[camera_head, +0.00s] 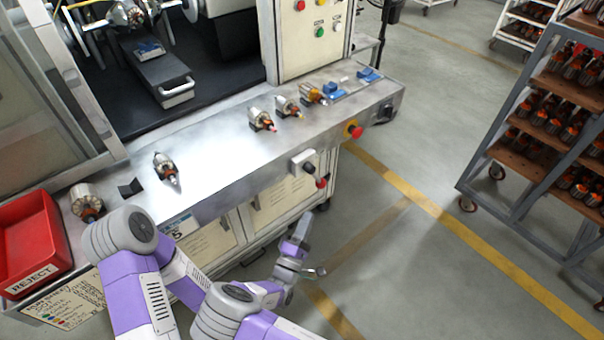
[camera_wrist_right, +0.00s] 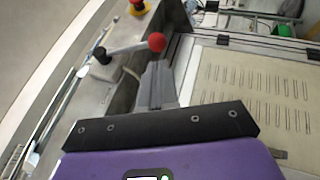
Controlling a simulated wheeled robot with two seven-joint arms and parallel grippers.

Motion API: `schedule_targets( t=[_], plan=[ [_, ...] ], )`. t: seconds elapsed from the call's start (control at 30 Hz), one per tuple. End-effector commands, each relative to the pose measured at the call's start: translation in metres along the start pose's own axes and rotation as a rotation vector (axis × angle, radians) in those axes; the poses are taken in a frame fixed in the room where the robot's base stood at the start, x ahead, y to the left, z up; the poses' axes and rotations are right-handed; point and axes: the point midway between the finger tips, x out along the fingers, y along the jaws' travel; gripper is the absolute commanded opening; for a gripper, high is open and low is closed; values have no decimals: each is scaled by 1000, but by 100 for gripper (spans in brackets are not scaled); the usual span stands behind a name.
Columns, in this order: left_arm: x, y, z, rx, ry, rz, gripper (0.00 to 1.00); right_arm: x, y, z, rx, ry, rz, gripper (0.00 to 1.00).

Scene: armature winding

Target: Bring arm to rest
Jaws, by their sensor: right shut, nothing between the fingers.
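My right gripper (camera_head: 304,220) is in front of the bench, low beside the cabinet doors and over the floor. Its grey fingers point toward the bench front. In the right wrist view the fingers (camera_wrist_right: 157,85) are shut together with nothing between them. Just beyond their tips is a red ball knob (camera_wrist_right: 157,42) on a lever; contact cannot be judged. That knob also shows in the head view (camera_head: 321,183). My left arm (camera_head: 125,240) is bent at the lower left, close to the bench edge; its gripper does not show.
The metal bench (camera_head: 225,150) carries several armatures, including one (camera_head: 165,168) near its middle and one (camera_head: 87,202) at left. A red reject bin (camera_head: 30,240) stands at far left. A loaded rack (camera_head: 540,120) is at right. The floor (camera_head: 410,260) between is clear.

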Motion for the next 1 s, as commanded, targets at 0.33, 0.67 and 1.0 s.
schedule_targets(
  t=[0.33,0.67,1.0],
  plan=[
    [-2,1,0,0,0,0,82,5,-34,12,47,7,-141,0],
    [-9,3,0,0,0,0,82,-40,-166,64,402,-110,-850,0],
    [-16,6,1,0,0,0,82,-146,-197,94,860,-495,-1529,0]
  ],
)
